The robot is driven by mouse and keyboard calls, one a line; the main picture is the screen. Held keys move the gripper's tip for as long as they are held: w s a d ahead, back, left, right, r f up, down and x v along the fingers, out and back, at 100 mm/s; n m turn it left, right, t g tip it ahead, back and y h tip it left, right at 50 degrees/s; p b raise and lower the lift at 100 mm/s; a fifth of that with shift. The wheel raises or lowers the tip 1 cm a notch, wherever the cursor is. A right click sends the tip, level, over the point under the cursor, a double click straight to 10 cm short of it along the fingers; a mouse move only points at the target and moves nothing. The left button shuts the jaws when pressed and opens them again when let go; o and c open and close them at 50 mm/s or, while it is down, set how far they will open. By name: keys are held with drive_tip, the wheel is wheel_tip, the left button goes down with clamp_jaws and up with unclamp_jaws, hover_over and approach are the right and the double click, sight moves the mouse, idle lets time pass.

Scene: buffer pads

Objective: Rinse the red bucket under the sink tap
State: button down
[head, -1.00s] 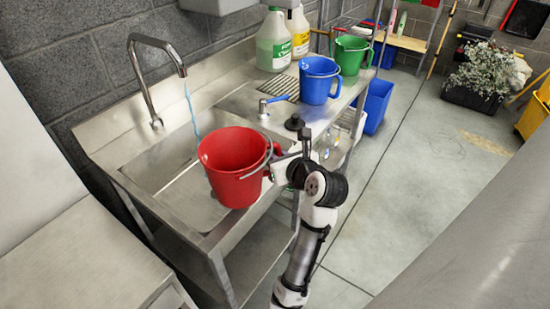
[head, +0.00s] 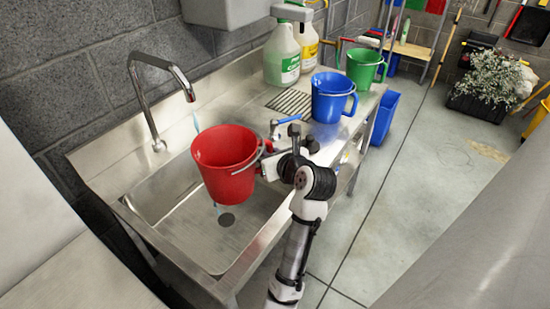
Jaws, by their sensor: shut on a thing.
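The red bucket (head: 226,172) is upright and held above the sink basin (head: 188,228). My gripper (head: 266,162) is shut on the bucket's right side near its handle; the fingertips are partly hidden. The steel tap (head: 150,80) stands at the back left with its spout (head: 188,94) just up and left of the bucket. A thin blue water stream (head: 196,123) falls from the spout and goes out of sight behind the bucket's far rim. More blue shows below the bucket, above the drain (head: 226,219). Whether water enters the bucket I cannot tell.
A blue bucket (head: 331,97) and a green bucket (head: 363,69) stand on the drainboard to the right. Two jugs, one with a green label (head: 281,55), stand against the wall. A larger blue bin (head: 382,117) is on the floor. The floor (head: 430,190) at right is clear.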

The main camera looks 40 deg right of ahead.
drive_tip(key=w, duration=1.1)
drive_tip(key=shift+w, duration=0.4)
drive_tip(key=shift+s, duration=0.1)
idle(0.4)
drive_tip(key=s, duration=1.3)
drive_tip(key=shift+s, duration=0.25)
drive_tip(key=s+a, duration=0.2)
drive_tip(key=s, duration=0.7)
drive_tip(key=s+a, duration=0.2)
drive_tip(key=s, duration=0.8)
drive_tip(key=shift+s, duration=0.2)
